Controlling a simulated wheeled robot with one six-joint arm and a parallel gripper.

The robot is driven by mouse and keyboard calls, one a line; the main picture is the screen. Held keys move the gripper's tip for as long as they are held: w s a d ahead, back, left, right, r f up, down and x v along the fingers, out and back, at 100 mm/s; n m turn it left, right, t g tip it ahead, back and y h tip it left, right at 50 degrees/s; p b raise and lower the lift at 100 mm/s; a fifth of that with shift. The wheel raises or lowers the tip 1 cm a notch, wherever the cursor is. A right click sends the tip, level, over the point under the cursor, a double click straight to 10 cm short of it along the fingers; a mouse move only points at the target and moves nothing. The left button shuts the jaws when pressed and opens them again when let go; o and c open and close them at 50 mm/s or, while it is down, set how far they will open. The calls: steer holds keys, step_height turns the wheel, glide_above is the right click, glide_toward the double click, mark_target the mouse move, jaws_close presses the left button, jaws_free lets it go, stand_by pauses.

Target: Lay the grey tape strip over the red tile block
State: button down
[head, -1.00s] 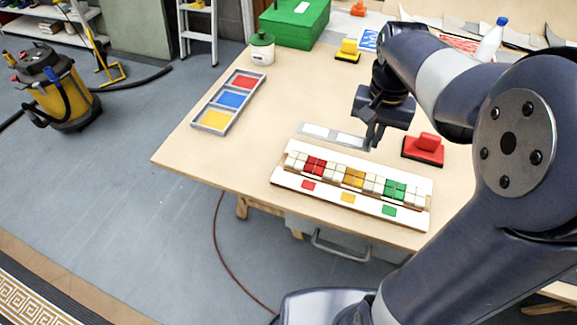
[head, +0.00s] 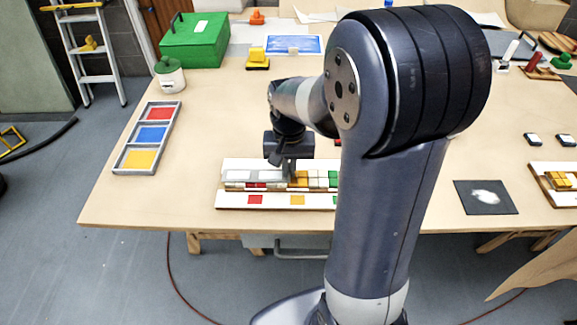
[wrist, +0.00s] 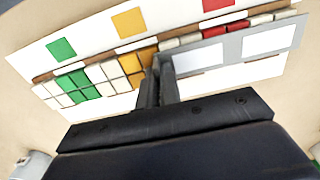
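The grey tape strip (head: 250,174) has two white windows and lies across the left part of the tile board (head: 240,203). It also shows in the wrist view (wrist: 228,50). The red tile block (wrist: 225,28) is partly under the strip; only its front edge shows, also in the head view (head: 256,185). I cannot tell whether the strip touches the tiles or hovers just above them. My gripper (wrist: 158,75) is shut on one end of the strip, beside the orange tiles (wrist: 138,66). The gripper also shows in the head view (head: 288,170).
Green tiles (wrist: 75,84) sit farther along the board; my arm hides its right end in the head view. A three-colour tray (head: 149,134) stands at the left. A green box (head: 195,42), a lidded pot (head: 170,77) and a yellow stamp (head: 258,60) stand at the back.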

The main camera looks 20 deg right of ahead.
steer(key=shift+f, duration=0.1)
steer(key=shift+f, duration=0.1)
steer(key=c, duration=1.6)
jaws_free()
step_height(320, 180, up, 12)
steer(key=shift+r, duration=0.2)
steer(key=shift+f, duration=0.1)
steer(key=shift+f, duration=4.15)
